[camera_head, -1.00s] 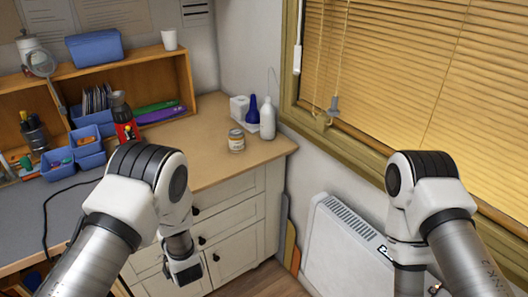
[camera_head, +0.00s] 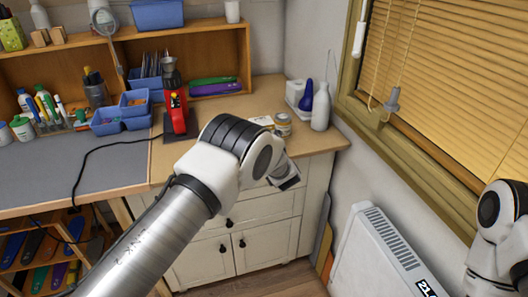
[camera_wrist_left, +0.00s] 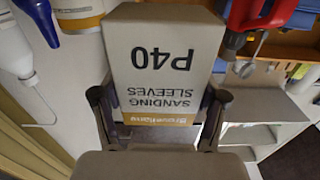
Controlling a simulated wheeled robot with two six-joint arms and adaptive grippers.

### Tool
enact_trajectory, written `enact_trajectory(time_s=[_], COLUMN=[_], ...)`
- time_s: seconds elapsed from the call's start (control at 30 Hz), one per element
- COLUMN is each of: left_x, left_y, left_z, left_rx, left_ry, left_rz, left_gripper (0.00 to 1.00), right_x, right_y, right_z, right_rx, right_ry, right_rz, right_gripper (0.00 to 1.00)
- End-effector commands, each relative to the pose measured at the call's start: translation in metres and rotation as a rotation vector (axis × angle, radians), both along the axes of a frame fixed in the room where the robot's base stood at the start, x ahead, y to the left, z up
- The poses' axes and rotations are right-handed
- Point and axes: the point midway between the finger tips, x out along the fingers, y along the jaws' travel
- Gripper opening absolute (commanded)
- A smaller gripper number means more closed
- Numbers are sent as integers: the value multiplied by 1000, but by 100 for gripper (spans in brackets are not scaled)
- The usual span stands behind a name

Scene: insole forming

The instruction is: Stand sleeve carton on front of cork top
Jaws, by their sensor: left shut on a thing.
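The sleeve carton (camera_wrist_left: 165,60) is a pale box with an orange band, printed "P40" and "SANDING SLEEVES"; its lettering is upside down in the left wrist view. My left gripper (camera_wrist_left: 158,108) is shut on it, one finger on each side. In the head view the left gripper (camera_head: 285,176) is at the front of the cabinet's tan cork top (camera_head: 240,106), and my forearm and wrist hide most of the carton. I cannot tell whether the carton touches the top. My right gripper is out of the head view; only part of that arm shows at the right edge.
A jar (camera_head: 282,124), a white bottle (camera_head: 320,107) and a blue bottle (camera_head: 306,96) stand at the right of the top. A red tool (camera_head: 177,112) stands at its left, near blue bins (camera_head: 122,116). A window and heater (camera_head: 378,255) are at right.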

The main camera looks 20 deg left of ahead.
Motion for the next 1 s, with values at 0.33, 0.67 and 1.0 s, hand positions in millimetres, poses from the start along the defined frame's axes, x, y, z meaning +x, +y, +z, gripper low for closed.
enact_trajectory(time_s=[0.33, 0.67, 1.0], left_x=[14, 13, 13], left_y=[-1, -1, -1], left_z=[-36, -40, -38], left_rx=[1, 1, 1], left_ry=[0, 0, 1], left_rz=[-1, 0, 0], left_gripper=[32, 32, 97], right_x=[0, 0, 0], right_y=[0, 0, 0], right_z=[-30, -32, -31], right_rx=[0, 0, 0], right_ry=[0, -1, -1], right_rz=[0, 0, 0], right_gripper=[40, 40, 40])
